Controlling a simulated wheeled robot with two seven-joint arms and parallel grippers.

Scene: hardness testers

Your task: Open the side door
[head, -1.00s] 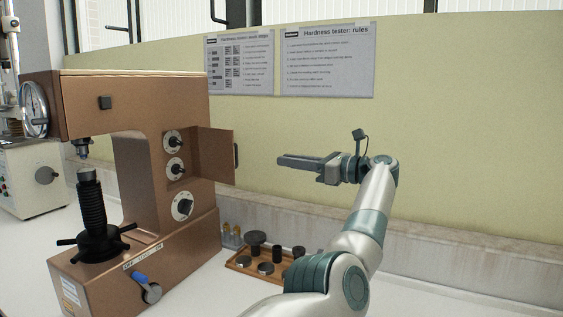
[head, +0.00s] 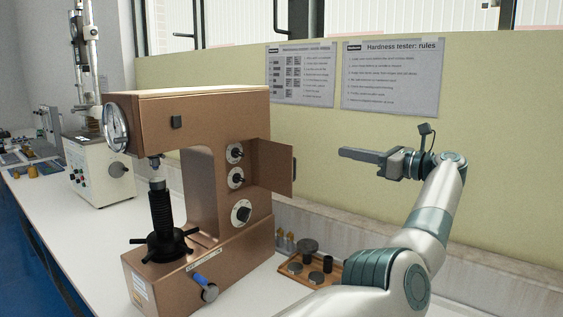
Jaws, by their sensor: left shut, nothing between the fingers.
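The brown hardness tester (head: 205,105) stands on the white bench left of centre. Its side door (head: 274,167), a brown panel with a dark handle (head: 294,170) at its free edge, stands out from the right side of the column, swung open. My left gripper (head: 344,153) is shut and empty, its fingers pointing left toward the door. In the picture a clear gap lies between its fingertips and the handle, and they do not touch. The inside behind the door is hidden. My right gripper is not in view.
A wooden tray (head: 288,281) with dark round parts sits right of the tester, partly hidden by my arm. A second, white tester (head: 98,172) stands at the back left. A yellow-green wall panel with two posters (head: 390,78) rises behind the bench.

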